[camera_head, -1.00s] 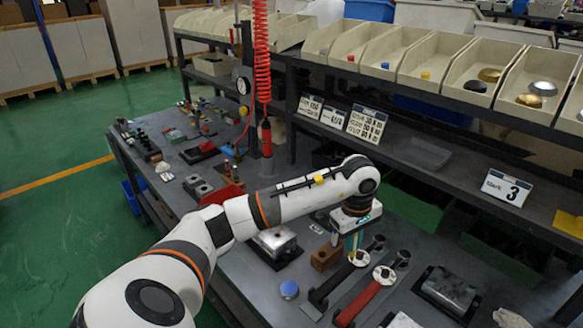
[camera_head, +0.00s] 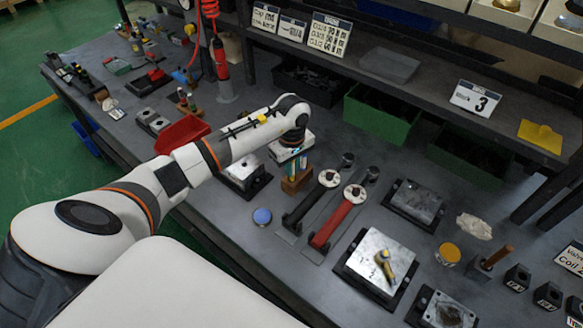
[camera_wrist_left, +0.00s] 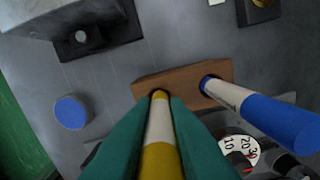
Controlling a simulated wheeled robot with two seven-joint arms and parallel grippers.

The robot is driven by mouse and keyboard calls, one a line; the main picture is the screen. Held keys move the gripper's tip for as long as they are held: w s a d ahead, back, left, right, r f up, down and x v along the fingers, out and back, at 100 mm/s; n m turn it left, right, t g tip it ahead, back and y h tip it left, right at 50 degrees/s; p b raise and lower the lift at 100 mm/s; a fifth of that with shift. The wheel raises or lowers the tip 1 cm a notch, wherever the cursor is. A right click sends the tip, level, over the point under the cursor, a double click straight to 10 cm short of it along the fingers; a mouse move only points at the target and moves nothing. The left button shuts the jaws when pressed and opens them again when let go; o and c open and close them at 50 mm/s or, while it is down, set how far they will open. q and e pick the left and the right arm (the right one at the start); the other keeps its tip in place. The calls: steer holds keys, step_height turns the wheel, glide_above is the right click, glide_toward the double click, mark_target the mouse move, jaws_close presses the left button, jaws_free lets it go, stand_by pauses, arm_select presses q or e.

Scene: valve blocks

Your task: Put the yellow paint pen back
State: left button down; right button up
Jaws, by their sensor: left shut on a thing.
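My left gripper (camera_head: 293,163) is shut on the yellow paint pen (camera_wrist_left: 158,158), a yellow and white barrel between green fingers in the wrist view. The wooden pen holder (camera_head: 297,184) is below the gripper, and it also shows in the wrist view (camera_wrist_left: 184,82). The pen's lower end is at the holder's left hole. I cannot tell how deep it sits. A blue and white pen (camera_wrist_left: 262,112) stands in the holder's other hole. My right gripper is out of view.
A black-handled tool (camera_head: 303,207) and a red-handled tool (camera_head: 332,224) with round dials lie right of the holder. A blue round lid (camera_head: 262,216) lies in front. A metal block (camera_head: 243,171) stands left. A yellow-handled part (camera_head: 384,264) rests on a metal plate.

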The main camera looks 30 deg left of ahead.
arm_select(q)
steer(key=shift+f, duration=0.95)
steer(key=c, duration=1.4)
jaws_free()
steer(key=shift+c, duration=0.2)
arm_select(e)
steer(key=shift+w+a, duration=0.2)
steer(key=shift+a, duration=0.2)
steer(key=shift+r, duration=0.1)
